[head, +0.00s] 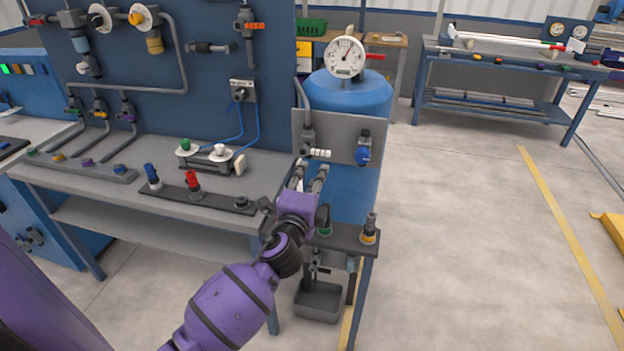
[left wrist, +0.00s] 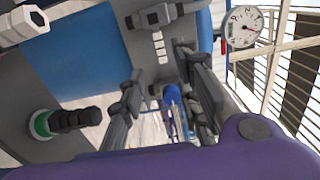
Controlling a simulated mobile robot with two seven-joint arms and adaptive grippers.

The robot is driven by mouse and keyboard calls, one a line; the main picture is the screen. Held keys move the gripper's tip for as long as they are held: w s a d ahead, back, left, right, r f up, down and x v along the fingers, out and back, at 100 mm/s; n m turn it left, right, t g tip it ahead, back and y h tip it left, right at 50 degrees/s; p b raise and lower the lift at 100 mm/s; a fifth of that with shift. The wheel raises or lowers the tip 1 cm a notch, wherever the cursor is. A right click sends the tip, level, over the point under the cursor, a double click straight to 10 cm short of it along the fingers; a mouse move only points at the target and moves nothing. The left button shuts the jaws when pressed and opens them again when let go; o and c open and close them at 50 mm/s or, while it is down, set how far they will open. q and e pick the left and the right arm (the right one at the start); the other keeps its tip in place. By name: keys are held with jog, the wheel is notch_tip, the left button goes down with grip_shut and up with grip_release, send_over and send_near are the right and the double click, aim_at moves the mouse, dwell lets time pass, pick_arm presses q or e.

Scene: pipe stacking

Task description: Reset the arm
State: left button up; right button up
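My left arm is purple and black and reaches up from the bottom of the head view. Its gripper (head: 309,171) is in front of the grey panel on the blue tank (head: 350,100). In the left wrist view, the two dark fingers of the left gripper (left wrist: 160,65) stand apart with nothing held between them. A blue valve handle (left wrist: 171,95) shows in the gap behind them; in the head view the blue valve (head: 363,155) is on the panel, right of the fingers. My right gripper is in neither view.
A pressure gauge (head: 345,57) tops the tank. A small stand (head: 344,242) with green- and yellow-ringed fittings is beside my wrist, above a grey bin (head: 319,300). The workbench (head: 210,208) with red and blue fittings lies left. Open floor (head: 470,230) is at right.

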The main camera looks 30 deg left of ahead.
pick_arm(q)
jog(key=s+d+f+n+g+h+p, duration=0.1)
jog(key=s+d+f+n+g+h, duration=0.1)
jog(key=s+d+f+n, duration=0.35)
jog(key=s+d+f+n+g+h+p, duration=0.1)
jog(key=s+d+f+n+g+h, duration=0.15)
jog(key=s+f, duration=0.55)
jog(key=s+d+f+n+g+p, duration=0.1)
jog(key=s+f, duration=0.6)
jog(key=s, duration=0.7)
jog(key=s+d+f+n+g, duration=0.2)
jog(key=s+f+n, duration=0.4)
jog(key=s, duration=0.9)
jog(key=shift+s+d+f+g+p, duration=0.2)
jog(key=shift+s+f+g+p, duration=0.15)
jog(key=shift+f+g, duration=0.3)
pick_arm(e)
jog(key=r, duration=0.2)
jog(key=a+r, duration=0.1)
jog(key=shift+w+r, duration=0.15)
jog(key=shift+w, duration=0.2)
